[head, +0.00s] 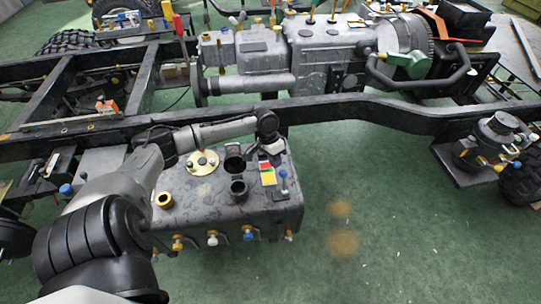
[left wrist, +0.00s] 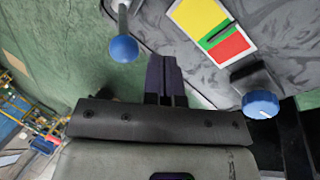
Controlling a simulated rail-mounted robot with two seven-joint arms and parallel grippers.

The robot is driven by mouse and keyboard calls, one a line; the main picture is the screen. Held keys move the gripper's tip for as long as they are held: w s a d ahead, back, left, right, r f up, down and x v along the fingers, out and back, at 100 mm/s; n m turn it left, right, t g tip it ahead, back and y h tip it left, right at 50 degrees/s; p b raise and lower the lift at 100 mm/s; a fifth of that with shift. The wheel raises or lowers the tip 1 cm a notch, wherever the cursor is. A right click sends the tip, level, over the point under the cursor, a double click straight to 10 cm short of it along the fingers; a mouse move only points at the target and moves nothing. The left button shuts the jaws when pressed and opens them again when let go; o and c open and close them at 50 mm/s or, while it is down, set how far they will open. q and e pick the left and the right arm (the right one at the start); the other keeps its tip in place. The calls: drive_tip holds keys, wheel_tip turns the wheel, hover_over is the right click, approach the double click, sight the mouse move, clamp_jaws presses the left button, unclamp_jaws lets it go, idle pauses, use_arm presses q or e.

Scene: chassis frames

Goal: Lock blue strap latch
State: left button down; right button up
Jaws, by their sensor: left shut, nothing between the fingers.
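The dark tank (head: 220,212) hangs below the chassis rail. A blue ball-ended lever (head: 284,174) stands near its right end, beside a yellow, green and red label (head: 267,174). In the left wrist view a blue ball on a grey stem (left wrist: 123,48) is left of the fingers, and a ribbed blue knob (left wrist: 260,104) is to their right. I cannot tell which is the strap latch. My left gripper (head: 271,147) is above the tank's back edge, close to the label; its dark fingers (left wrist: 164,75) are shut, empty and apart from both blue parts. My right gripper is not in view.
The chassis rail (head: 340,108) runs just behind my left gripper. The green floor (head: 390,235) right of the tank is clear.

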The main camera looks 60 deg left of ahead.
use_arm(q)
drive_tip(key=shift+w+d, duration=0.1)
drive_tip(key=shift+d, duration=0.5)
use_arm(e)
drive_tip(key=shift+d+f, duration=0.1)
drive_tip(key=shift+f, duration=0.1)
